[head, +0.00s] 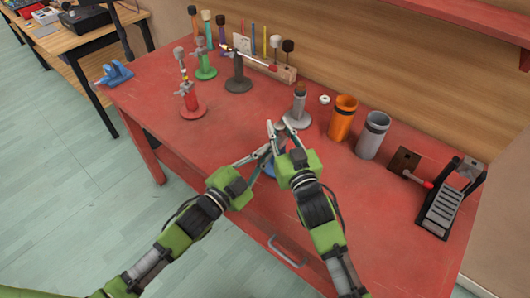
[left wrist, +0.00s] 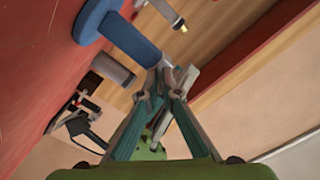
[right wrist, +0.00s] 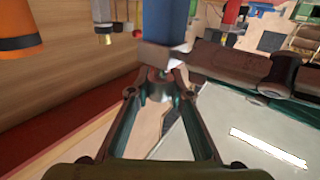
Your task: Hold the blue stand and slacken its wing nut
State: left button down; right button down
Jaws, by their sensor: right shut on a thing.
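The blue stand is mostly hidden behind my grippers in the head view; a bit of its blue base (head: 268,172) shows. In the left wrist view its blue post (left wrist: 134,40) runs from the round base to the fingertips. My right gripper (head: 281,126) is shut on a small grey part (right wrist: 158,88), seemingly the wing nut, by the grey collar (right wrist: 162,55) at the post's end. My left gripper (head: 264,152) is lower, close beside the post. Its fingertips (left wrist: 164,80) are near each other at the post's end; whether they grip it is unclear.
A grey stand (head: 298,118) stands just behind my grippers. An orange cup (head: 343,118) and a grey cup (head: 372,135) are to the right. Red (head: 190,103), green (head: 205,70) and dark (head: 238,80) stands are at back left. The front left tabletop is clear.

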pick_arm(q)
jog(key=shift+n, duration=1.6)
pick_arm(e)
jog(key=shift+a, duration=0.15)
jog(key=shift+s, duration=0.1)
pick_arm(q)
jog(key=c, duration=2.2)
grip_release()
jog(key=shift+c, duration=0.2)
jog(key=v, duration=1.2)
jog(key=shift+w, duration=0.1)
